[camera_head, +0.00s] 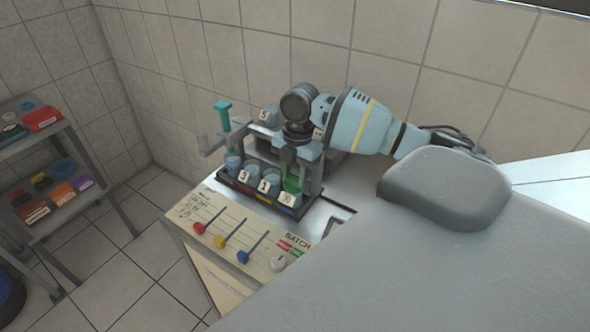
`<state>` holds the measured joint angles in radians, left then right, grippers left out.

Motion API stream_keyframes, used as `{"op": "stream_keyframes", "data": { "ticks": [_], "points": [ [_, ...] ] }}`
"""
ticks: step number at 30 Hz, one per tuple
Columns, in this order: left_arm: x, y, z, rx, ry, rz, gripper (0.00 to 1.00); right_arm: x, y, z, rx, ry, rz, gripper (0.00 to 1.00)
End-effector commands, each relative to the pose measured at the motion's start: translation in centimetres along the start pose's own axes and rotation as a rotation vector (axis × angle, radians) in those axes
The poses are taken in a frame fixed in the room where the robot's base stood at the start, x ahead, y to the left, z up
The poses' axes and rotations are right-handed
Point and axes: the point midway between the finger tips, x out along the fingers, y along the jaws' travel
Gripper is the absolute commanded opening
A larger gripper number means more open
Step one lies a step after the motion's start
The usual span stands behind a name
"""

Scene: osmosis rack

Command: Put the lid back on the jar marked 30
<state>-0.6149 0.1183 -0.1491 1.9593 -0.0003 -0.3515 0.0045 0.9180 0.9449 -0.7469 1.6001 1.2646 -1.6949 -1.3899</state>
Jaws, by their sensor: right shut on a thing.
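A rack (272,201) holds several small glass jars with number labels. The jar marked 30 (287,199) is at the right end of its front row. My right gripper (298,168) is directly above that jar, pointing down, and is shut on a green piece (294,185), which looks like the lid. The fingers hide its upper part, and I cannot tell whether it is seated on the jar or just above it. My left gripper is not in view.
Beside it stand jars marked 3 (244,177) and 1 (264,184); a jar marked 5 (268,116) is behind. A panel with coloured sliders (230,235) lies in front. A shelf (50,220) is far left.

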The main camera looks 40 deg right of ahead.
Motion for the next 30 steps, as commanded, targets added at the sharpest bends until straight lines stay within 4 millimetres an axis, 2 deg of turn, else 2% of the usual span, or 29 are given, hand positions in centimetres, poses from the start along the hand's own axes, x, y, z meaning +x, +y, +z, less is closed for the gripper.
{"op": "stream_keyframes", "data": {
  "ticks": [8,9,14,15,20,26,30],
  "points": [
    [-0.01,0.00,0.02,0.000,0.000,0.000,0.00,0.07,-0.01,-0.01,0.000,0.001,-0.001,0.09],
    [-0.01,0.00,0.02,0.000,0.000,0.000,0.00,0.07,-0.01,-0.01,0.000,0.001,-0.001,0.34],
    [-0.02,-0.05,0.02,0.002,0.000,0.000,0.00,0.07,-0.01,-0.01,0.000,0.001,-0.001,0.55],
    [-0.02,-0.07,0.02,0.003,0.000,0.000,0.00,0.07,-0.01,-0.01,0.000,0.001,-0.001,0.58],
    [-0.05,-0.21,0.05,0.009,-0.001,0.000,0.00,0.07,-0.01,-0.02,0.000,0.001,-0.001,0.58],
    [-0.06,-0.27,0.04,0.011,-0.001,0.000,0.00,0.06,-0.01,-0.01,0.000,0.001,-0.001,0.80],
    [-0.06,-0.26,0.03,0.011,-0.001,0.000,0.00,0.06,-0.01,-0.01,0.000,0.001,-0.001,0.80]
  ]
}}
